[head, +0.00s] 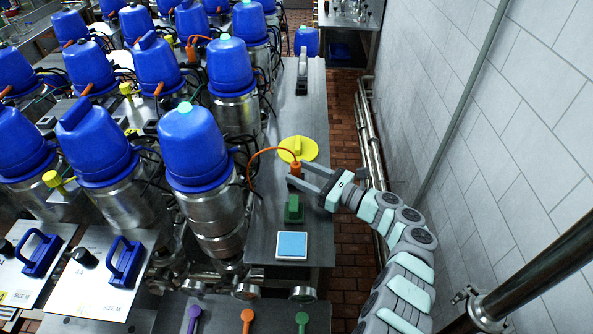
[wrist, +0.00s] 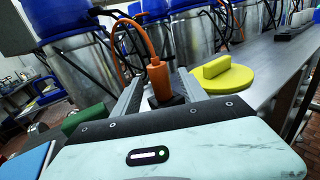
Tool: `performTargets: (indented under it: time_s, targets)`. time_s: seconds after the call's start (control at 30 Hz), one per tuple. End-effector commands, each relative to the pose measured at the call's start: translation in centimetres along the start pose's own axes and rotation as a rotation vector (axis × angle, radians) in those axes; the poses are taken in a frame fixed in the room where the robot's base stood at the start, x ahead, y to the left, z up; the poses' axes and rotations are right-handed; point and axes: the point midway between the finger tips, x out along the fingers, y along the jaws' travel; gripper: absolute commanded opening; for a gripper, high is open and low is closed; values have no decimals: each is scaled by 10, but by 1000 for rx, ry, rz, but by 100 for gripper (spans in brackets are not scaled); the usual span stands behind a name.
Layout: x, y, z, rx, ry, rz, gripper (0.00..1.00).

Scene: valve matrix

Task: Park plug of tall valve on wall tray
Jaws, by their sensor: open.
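The orange plug (head: 296,168) stands upright on the grey wall tray (head: 300,125), with its orange cable arching left to the front blue-capped valve (head: 195,150), apparently the tall valve. In the wrist view the plug (wrist: 158,78) sits above a dark block, with the cable rising from its top. My gripper (head: 298,173) is open, its fingers pointing left along the tray with one on each side of the plug. In the wrist view the fingers (wrist: 160,90) flank the plug, with gaps that look clear. Whether the plug is seated in the block is hard to tell.
On the tray, a yellow disc with a handle (head: 298,149) lies just behind the plug. A green block (head: 294,209) and a light-blue square pad (head: 292,246) lie in front. A grey-black tool (head: 302,72) is farther back. The tiled wall (head: 510,120) stands right.

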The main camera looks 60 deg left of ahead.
Motion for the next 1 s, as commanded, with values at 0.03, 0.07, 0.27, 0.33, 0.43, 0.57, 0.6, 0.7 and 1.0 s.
performTargets:
  time_s: [0.03,0.07,0.27,0.33,0.43,0.57,0.6,0.7,1.0]
  targets:
    - [-11,-1,-1,-1,1,-5,50]
    - [-16,-2,-1,-1,2,-5,50]
    - [-45,-2,0,-2,3,-4,50]
    - [-50,-1,0,-1,2,-2,50]
    - [-54,0,0,-1,1,-1,50]
    - [-54,0,0,0,1,0,50]
    - [-54,0,0,0,1,-1,50]
    - [-54,0,0,0,1,-1,50]
    - [-54,0,0,0,1,-1,50]
